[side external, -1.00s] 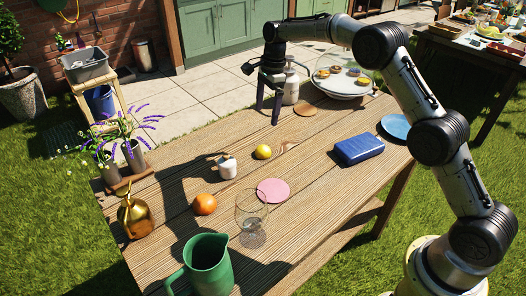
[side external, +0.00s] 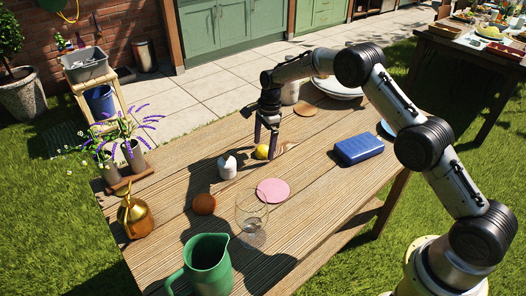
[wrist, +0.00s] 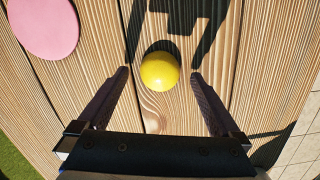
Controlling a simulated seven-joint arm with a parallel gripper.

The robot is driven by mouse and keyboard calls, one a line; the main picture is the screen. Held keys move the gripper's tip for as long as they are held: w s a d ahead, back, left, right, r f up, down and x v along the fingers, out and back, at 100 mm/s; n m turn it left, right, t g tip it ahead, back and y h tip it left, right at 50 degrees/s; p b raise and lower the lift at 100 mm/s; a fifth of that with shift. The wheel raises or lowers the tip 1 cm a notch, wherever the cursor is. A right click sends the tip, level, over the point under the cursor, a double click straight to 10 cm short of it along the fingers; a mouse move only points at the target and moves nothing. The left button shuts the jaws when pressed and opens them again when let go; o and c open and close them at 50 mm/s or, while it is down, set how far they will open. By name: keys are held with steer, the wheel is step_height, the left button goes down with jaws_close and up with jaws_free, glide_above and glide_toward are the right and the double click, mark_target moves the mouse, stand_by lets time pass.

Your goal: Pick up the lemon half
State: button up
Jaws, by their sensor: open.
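The lemon half (side external: 262,152) is a small yellow round thing on the wooden table. In the wrist view the lemon half (wrist: 160,71) lies just beyond the fingertips, centred between them. My gripper (side external: 266,148) points down close above it in the side view, and one finger partly covers it there. In the wrist view my gripper (wrist: 159,77) is open with a wide gap, and nothing is held. I cannot tell from these views how high the fingertips are above the table.
A blue box (side external: 359,149) is to the right, and a round wooden coaster (side external: 306,109) lies behind. Bare planks surround the lemon half.

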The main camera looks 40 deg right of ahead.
steer(key=shift+a+f, duration=0.1)
steer(key=shift+f, duration=0.4)
steer(key=c, duration=1.4)
